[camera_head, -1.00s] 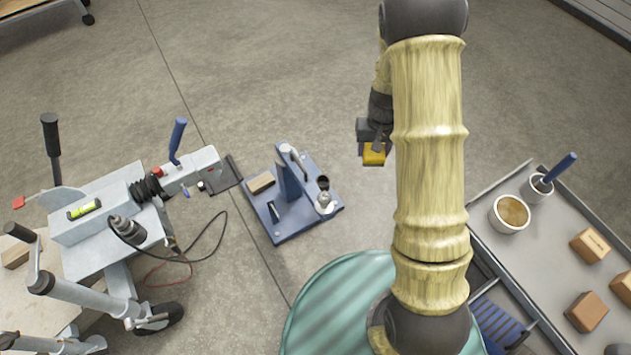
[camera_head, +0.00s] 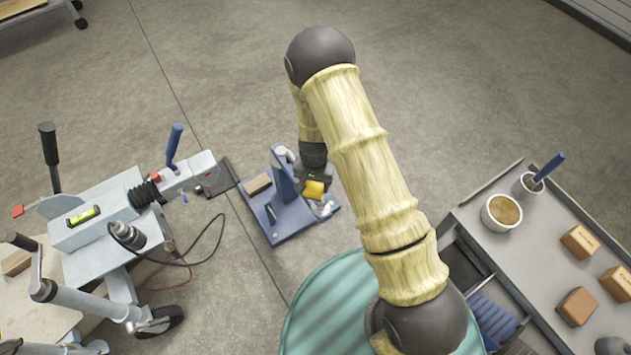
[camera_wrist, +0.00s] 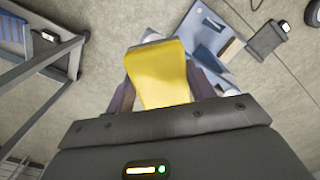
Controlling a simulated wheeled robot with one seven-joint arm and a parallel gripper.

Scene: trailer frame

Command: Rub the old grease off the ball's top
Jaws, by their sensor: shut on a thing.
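My gripper (camera_head: 314,179) is shut on a yellow pad (camera_head: 314,190), perhaps a sponge or cloth. The wrist view shows the yellow pad (camera_wrist: 160,72) between the two dark fingers. The ball (camera_head: 322,208) belongs to the blue stand (camera_head: 285,226) on the floor, at its right side. The pad and gripper hang over that side and hide much of the ball from the head camera. I cannot tell whether the pad touches the ball. In the wrist view the blue stand (camera_wrist: 205,32) lies beyond the pad.
A grey trailer coupling (camera_head: 190,176) with a blue lever is left of the stand. A tan block (camera_head: 258,184) lies on the stand's left part. A grey cart (camera_head: 520,262) at right holds a tin (camera_head: 501,212), a cup with a blue handle and several boxes.

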